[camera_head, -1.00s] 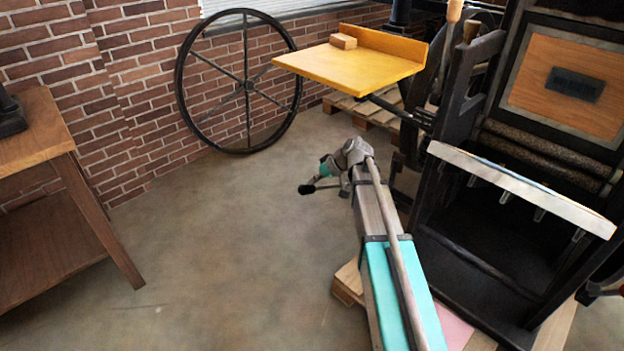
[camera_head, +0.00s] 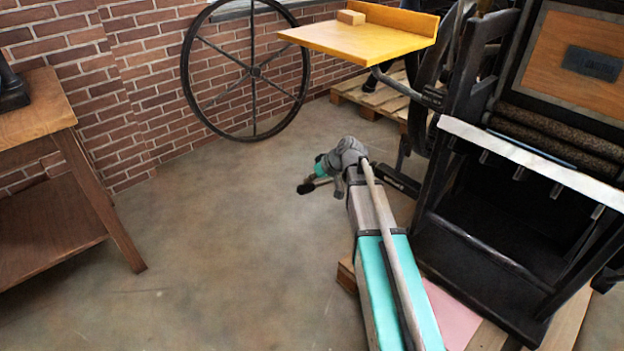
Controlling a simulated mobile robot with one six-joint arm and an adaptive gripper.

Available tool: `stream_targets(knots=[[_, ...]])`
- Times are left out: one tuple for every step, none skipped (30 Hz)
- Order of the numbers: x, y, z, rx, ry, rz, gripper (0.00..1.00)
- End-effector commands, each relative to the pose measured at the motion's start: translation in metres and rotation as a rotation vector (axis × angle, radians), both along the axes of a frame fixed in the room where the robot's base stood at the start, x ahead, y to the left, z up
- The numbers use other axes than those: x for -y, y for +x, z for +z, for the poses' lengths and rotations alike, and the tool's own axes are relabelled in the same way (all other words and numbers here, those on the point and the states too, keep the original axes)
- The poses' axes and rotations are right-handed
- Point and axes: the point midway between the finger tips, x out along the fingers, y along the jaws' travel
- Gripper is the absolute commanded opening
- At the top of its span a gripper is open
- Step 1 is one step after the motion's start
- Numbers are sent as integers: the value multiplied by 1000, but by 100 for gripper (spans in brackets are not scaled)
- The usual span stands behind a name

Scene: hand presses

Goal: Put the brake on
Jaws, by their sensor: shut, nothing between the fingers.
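The black hand press (camera_head: 470,210) stands at the right, cut off by the picture's edge. I cannot make out for certain which part of it is the brake. A black bar (camera_head: 398,181) shows low at the press's left side, just right of my wrist and partly hidden by my arm. My gripper (camera_head: 306,187) is small in the picture, a dark tip pointing left beyond the teal wrist joint. It is shut and empty, over the open floor left of the press, and appears apart from everything.
A yellow feed board (camera_head: 350,42) with a small wooden block (camera_head: 351,17) juts from the press. A big spoked wheel (camera_head: 252,70) leans by the brick wall. A wooden table (camera_head: 40,112) stands at the left, a pallet (camera_head: 375,96) behind. Floor between is clear.

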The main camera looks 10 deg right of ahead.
Motion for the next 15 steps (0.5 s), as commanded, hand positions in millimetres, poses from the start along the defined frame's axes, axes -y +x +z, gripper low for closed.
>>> stream_targets(knots=[[-2,-7,-5,-16,-10,13,0],[-2,-7,-5,-16,-10,13,0],[-2,-7,-5,-16,-10,13,0],[-2,-7,-5,-16,-10,13,0],[-2,-7,-5,-16,-10,13,0],[-3,-8,-5,-16,-10,13,0],[-3,-8,-5,-16,-10,13,0],[-3,-8,-4,-16,-10,13,0],[-3,-8,-4,-16,-10,13,0],[-3,-8,-3,-15,-10,14,0],[-3,-8,-2,-15,-10,14,0],[-3,-8,-1,-14,-9,13,0],[-2,-7,0,-14,-9,13,0],[-2,-7,2,-14,-9,13,0],[-2,-7,4,-14,-9,13,0]])
